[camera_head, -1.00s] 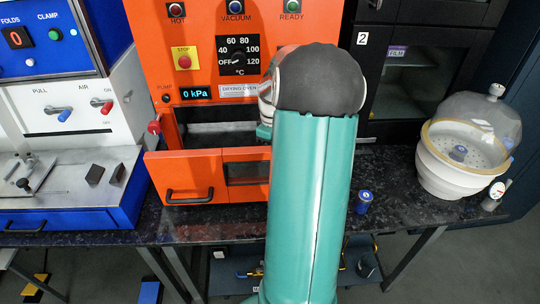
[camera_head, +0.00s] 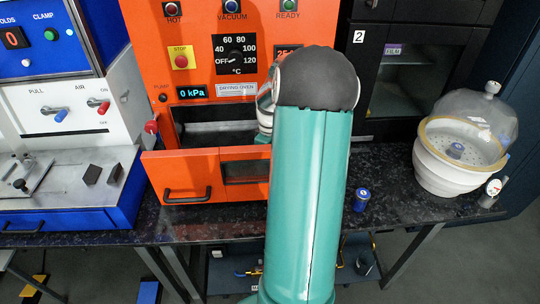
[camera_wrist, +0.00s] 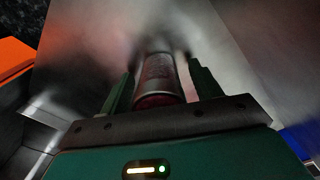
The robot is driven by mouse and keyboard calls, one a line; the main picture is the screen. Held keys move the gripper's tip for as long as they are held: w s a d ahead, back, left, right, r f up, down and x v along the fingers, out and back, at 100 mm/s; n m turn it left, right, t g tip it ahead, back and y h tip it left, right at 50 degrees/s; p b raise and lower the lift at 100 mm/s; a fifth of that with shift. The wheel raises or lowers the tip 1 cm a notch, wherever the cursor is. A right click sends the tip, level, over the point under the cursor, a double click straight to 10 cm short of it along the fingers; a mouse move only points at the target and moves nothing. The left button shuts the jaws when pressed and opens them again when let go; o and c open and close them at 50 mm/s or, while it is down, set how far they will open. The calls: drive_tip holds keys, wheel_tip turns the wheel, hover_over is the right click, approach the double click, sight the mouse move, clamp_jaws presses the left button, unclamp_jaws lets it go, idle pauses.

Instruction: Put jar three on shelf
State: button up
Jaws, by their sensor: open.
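A cylindrical jar with a dark red end (camera_wrist: 159,80) shows in the wrist view between the fingers of my gripper (camera_wrist: 162,68). The fingers stand open on either side of it; I cannot tell whether they touch it. Its number is not readable. In the head view my arm hides the gripper, which reaches into the opening of the orange drying oven (camera_head: 205,128). A blue-topped jar (camera_head: 362,199) stands on the dark bench, right of my arm. I cannot tell which surface is the named shelf.
The oven's orange front door (camera_head: 175,180) is lowered at the bench front. A blue and white press (camera_head: 70,195) stands left. A black cabinet (camera_head: 430,60) marked 2 is behind right.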

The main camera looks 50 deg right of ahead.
drive_tip(key=shift+r, duration=0.1)
wheel_tip(320, 180, up, 12)
drive_tip(key=shift+r, duration=0.1)
idle(0.4)
drive_tip(key=shift+c, duration=0.4)
idle(0.6)
